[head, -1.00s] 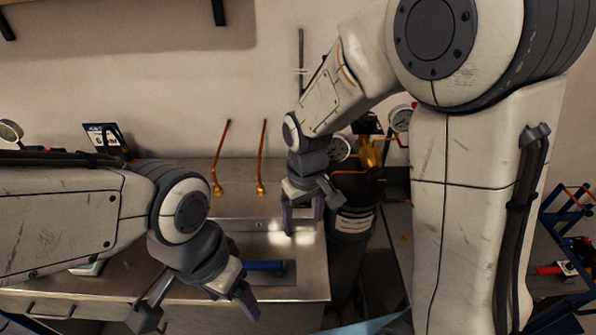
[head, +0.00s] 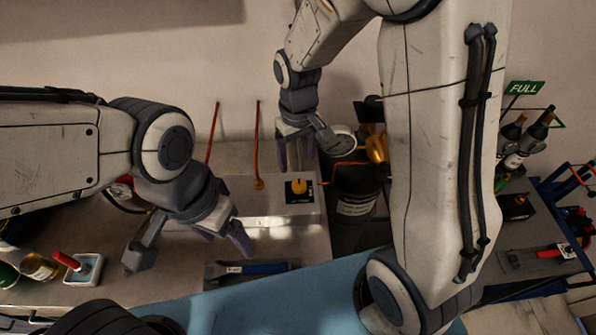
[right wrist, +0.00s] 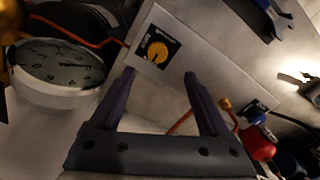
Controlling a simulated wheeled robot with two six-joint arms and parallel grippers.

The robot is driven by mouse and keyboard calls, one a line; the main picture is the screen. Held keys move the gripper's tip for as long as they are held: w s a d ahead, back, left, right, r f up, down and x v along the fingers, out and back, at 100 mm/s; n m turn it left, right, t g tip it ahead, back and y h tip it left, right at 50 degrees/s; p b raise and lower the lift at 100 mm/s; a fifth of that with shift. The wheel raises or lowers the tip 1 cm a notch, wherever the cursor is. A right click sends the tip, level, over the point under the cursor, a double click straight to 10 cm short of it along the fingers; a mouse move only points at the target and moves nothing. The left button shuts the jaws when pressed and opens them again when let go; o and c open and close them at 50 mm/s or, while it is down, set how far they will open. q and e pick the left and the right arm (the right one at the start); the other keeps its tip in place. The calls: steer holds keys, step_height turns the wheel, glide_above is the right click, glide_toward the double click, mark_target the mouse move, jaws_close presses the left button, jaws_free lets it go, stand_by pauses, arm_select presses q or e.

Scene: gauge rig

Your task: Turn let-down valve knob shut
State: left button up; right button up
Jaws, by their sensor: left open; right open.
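A yellow round knob (head: 299,187) sits on a black square plate on top of a metal box (head: 270,205) in the middle of the bench. The knob also shows in the right wrist view (right wrist: 157,52), ahead of and between the fingers' lines. The plate's lettering is too small to read. My right gripper (head: 296,158) is open and empty, above and behind the knob in the head view, not touching it. Its two purple fingers (right wrist: 160,88) are spread in the right wrist view. My left gripper (head: 192,248) is open and empty over the bench, left of the box.
A round gauge (head: 342,139) and a black cylinder (head: 356,195) stand right of the box. Two orange tubes (head: 258,150) rise behind it. A blue-handled tool (head: 250,268) lies in front. Bottles and a red-handled item in a tray (head: 82,268) are at left.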

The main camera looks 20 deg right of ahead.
mark_target(299, 185)
steer(key=f, duration=0.3)
steer(key=f+p, duration=0.1)
steer(key=f, duration=0.6)
steer(key=shift+d+f, duration=0.2)
steer(key=shift+d, duration=0.05)
jaws_close()
